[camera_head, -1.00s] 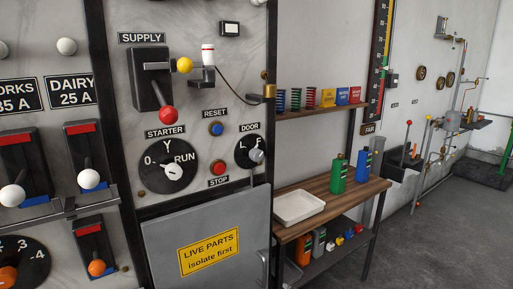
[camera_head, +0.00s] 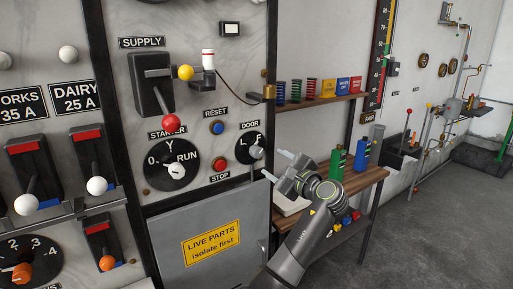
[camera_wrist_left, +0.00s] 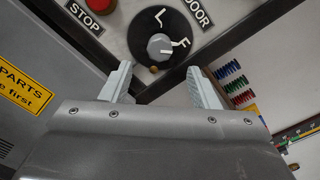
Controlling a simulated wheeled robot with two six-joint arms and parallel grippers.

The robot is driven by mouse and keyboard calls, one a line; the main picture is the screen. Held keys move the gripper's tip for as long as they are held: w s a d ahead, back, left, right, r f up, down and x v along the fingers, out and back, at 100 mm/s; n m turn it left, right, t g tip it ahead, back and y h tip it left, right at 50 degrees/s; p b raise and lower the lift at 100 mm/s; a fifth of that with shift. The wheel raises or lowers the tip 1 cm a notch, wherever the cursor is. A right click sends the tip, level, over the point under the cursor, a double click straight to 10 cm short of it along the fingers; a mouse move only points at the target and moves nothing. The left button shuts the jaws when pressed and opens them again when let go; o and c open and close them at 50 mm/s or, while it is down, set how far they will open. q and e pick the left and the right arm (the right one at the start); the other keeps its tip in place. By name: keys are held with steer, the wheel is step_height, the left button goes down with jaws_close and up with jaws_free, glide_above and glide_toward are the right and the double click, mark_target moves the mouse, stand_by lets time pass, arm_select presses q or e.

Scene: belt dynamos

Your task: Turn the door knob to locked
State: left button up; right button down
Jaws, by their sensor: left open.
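The door knob (camera_head: 256,152) is a grey knob on a round black dial under the DOOR label, marked L and F. In the left wrist view the knob (camera_wrist_left: 160,46) sits ahead of the fingers, and its pale mark appears to point toward the F side. My left gripper (camera_head: 274,164) is open and empty, just right of and below the knob in the head view. Its fingertips (camera_wrist_left: 161,68) lie apart on either side of the knob's line, not visibly touching it. My right gripper is not in view.
The red STOP button (camera_head: 220,165) and the starter dial (camera_head: 170,165) are left of the knob. The grey LIVE PARTS door (camera_head: 165,230) is below. A wooden bench (camera_head: 362,181) with bottles stands right, partly behind my left arm. A shelf (camera_head: 320,101) holds springs and boxes.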

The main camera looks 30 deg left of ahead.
mark_target(259, 152)
arm_select(q)
steer(key=p+x, duration=0.2)
steer(key=x, duration=0.7)
steer(key=shift+w+a+r, duration=0.1)
steer(key=shift+a, duration=0.05)
steer(key=shift+w+a+p, duration=0.1)
steer(key=shift+a+p, duration=0.2)
steer(key=c, duration=1)
